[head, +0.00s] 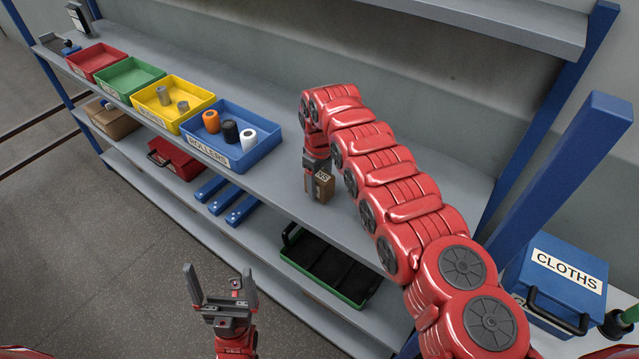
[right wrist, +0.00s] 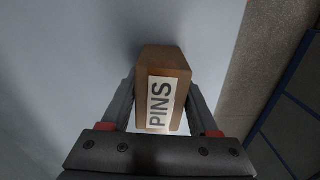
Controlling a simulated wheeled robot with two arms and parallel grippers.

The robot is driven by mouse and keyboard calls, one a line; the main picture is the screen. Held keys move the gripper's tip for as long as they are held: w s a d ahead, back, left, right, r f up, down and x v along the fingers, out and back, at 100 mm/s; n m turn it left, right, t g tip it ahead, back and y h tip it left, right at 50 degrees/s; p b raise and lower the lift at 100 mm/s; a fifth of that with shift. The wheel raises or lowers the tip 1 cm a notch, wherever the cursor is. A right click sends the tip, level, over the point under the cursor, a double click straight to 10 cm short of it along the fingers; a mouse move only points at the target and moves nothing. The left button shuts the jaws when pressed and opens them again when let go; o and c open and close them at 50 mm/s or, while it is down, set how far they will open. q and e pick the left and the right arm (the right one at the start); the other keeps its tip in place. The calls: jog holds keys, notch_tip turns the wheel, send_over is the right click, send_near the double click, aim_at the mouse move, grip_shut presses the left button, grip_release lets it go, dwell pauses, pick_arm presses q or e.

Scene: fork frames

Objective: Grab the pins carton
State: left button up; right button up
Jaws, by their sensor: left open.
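The pins carton (head: 321,188) is a small brown box on the grey shelf near its front edge. I cannot tell whether its base touches the shelf. The right wrist view shows the carton (right wrist: 162,62) with its white PINS label between my fingers. My right gripper (head: 317,175) reaches down over it, one finger against each side, and appears shut on it; it also shows in the right wrist view (right wrist: 163,95). My left gripper (head: 221,285) is open and empty, in front of the shelves and far from the carton.
On the same shelf stand a blue ROLLERS bin (head: 232,155), a yellow bin (head: 172,125), a green bin (head: 130,83) and a red bin (head: 96,65). A black-and-green tray (head: 330,265) lies on the shelf below. A blue CLOTHS box (head: 560,275) and a blue post (head: 560,170) are at right.

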grip_shut()
jog(key=shift+r, duration=0.1)
